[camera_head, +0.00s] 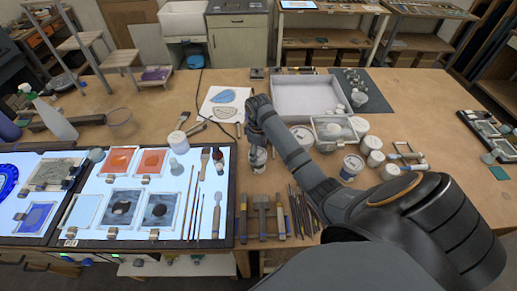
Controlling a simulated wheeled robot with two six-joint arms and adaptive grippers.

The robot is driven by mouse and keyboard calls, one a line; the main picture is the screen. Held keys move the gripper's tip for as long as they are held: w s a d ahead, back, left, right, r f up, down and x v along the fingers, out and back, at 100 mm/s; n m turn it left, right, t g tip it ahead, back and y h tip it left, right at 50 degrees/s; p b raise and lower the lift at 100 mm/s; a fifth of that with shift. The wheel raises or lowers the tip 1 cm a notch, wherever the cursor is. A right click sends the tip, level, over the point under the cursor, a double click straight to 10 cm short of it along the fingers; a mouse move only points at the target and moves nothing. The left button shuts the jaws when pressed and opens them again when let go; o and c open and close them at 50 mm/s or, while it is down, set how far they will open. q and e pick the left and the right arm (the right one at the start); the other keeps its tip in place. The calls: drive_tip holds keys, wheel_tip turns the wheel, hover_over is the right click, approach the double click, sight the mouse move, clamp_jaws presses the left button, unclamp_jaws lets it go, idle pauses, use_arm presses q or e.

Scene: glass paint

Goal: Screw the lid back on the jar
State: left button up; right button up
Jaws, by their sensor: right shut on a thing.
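A small pale jar (258,157) stands upright on the wooden table, just right of the light panel's edge. My right gripper (257,140) points down directly above it, with its fingers closed at the top of the jar. It appears to be shut on the lid, which the fingers mostly hide. I cannot tell how the lid sits on the jar's rim. My left gripper is not in view.
Tools (262,217) lie in front of the jar. Several white-lidded jars (352,166) and a tray (293,112) stand to the right.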

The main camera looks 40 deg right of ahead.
drive_tip(key=m, duration=0.5)
drive_tip(key=shift+a, duration=0.1)
drive_tip(key=shift+m, duration=0.5)
drive_tip(key=m, duration=0.5)
drive_tip(key=shift+a+f, duration=0.1)
drive_tip(key=o, duration=1)
drive_tip(key=shift+o, duration=0.5)
drive_tip(key=shift+o, duration=0.6)
